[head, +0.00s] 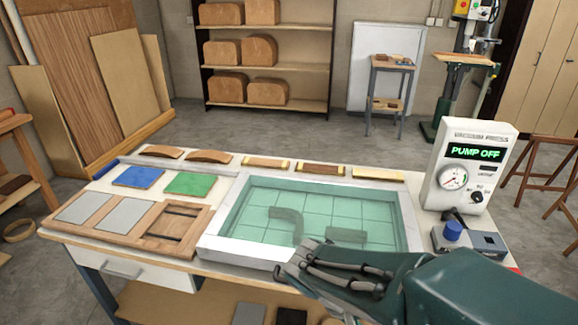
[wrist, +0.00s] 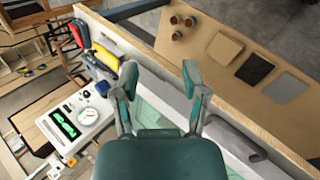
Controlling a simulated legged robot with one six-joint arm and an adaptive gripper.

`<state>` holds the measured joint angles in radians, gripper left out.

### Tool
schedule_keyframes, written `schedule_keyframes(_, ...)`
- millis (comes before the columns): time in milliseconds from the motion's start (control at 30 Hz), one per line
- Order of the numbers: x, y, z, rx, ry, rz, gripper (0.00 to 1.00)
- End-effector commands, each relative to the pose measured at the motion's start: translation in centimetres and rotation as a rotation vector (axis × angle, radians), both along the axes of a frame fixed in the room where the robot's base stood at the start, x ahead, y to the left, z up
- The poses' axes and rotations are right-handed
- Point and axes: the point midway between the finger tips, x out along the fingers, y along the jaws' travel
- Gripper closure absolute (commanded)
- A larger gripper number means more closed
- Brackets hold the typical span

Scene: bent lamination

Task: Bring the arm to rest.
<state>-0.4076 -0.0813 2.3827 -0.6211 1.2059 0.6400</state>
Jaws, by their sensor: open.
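My gripper (head: 292,262) is open and empty in the head view, at the near rim of the vacuum press bed (head: 212,243). Its fingers also show spread apart in the wrist view (wrist: 160,82), with nothing between them. My green arm enters from the lower right of the head view. The press bed has a green, gridded, see-through cover with darker shapes under it. The press control box (head: 480,160) stands at the right and its display reads "PUMP OFF".
A blue sheet (head: 138,176), a green sheet (head: 190,184) and a wooden tray (head: 190,250) with grey panels lie left of the bed. A blue-knobbed device (head: 453,231) sits at right. A lower shelf (wrist: 205,75) holds panels.

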Motion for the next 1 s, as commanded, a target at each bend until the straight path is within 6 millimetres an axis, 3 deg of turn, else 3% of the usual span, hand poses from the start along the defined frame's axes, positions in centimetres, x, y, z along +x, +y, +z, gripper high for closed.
schedule_keyframes(300, -2.8, -0.8, 4.2, 0.395, -0.179, -0.032, 0.43)
schedule_keyframes(600, -4.2, -0.6, 8.7, 0.618, -0.453, 0.033, 0.43)
schedule_keyframes(1000, -4.5, -0.5, 9.6, 0.650, -0.516, 0.058, 0.43)
